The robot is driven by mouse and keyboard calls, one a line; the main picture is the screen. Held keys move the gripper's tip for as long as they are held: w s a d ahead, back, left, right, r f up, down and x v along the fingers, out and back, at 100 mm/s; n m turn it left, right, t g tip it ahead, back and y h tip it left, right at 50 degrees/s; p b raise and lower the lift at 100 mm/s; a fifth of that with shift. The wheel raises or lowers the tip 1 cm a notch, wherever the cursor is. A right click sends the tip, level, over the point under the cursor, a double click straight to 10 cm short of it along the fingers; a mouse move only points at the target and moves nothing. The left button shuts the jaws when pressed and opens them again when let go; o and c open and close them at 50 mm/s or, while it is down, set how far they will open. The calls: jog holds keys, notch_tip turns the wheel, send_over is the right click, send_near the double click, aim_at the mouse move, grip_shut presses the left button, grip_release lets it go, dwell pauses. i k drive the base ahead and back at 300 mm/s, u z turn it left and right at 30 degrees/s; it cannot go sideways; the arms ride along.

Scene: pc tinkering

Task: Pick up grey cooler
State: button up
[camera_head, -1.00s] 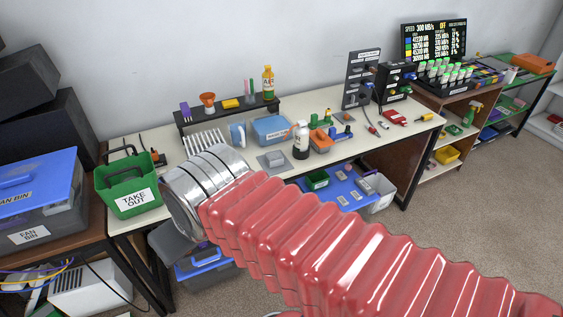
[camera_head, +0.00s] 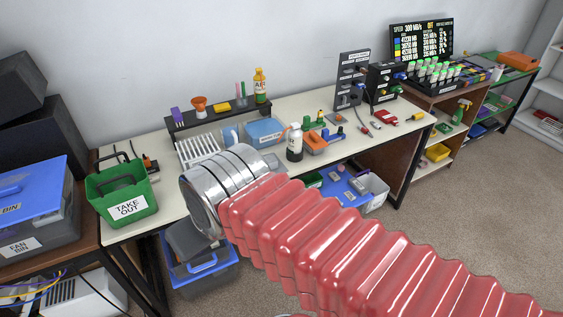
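A light grey finned block (camera_head: 198,150), which may be the grey cooler, stands on the white workbench (camera_head: 170,205), just behind the silver end of my arm. A small flat grey piece (camera_head: 272,161) lies to its right on the bench, partly covered by my arm; I cannot tell which of the two is the cooler. My red ribbed arm with its silver collar reaches in from the lower right over the front of the bench. My gripper's fingers are hidden beyond the collar.
A green "TAKE OUT" bin (camera_head: 123,192) stands at the bench's left end. A blue box (camera_head: 265,131), a dark bottle (camera_head: 295,143) and an orange tool (camera_head: 316,143) stand to the right. A black shelf (camera_head: 215,116) runs behind. A blue-lidded bin (camera_head: 205,270) sits below.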

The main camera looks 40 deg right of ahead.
aim_at(272, 160)
jog(key=z, duration=0.1)
jog(key=i, duration=1)
